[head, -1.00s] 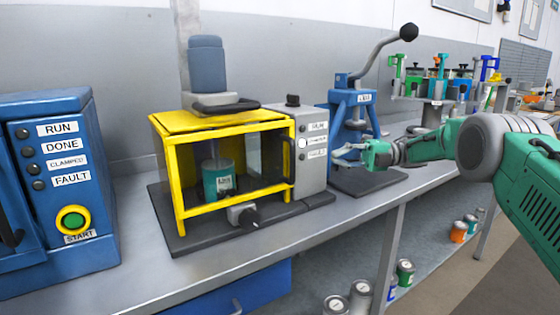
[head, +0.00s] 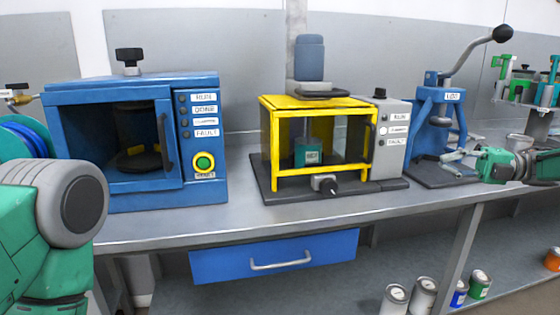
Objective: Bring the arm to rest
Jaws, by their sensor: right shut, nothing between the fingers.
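My right gripper (head: 462,163) shows at the right, in front of the blue lever press (head: 432,125). It is shut and empty, its fingers pointing left over the press's dark base. My right forearm runs off the right edge. My left arm (head: 60,210) fills the lower left corner; its gripper is out of view. The yellow-framed mixer (head: 318,105) stands mid-bench with a teal can (head: 309,153) inside its cage. The blue agitator cabinet (head: 205,150) stands at the left, its chamber visible and dark, with a green start button.
The grey bench (head: 230,222) is clear along its front. A blue drawer (head: 275,256) hangs below it. Several cans, including a green one (head: 480,284), stand on the lower shelf at the right. A green rack (head: 520,85) stands at the far right.

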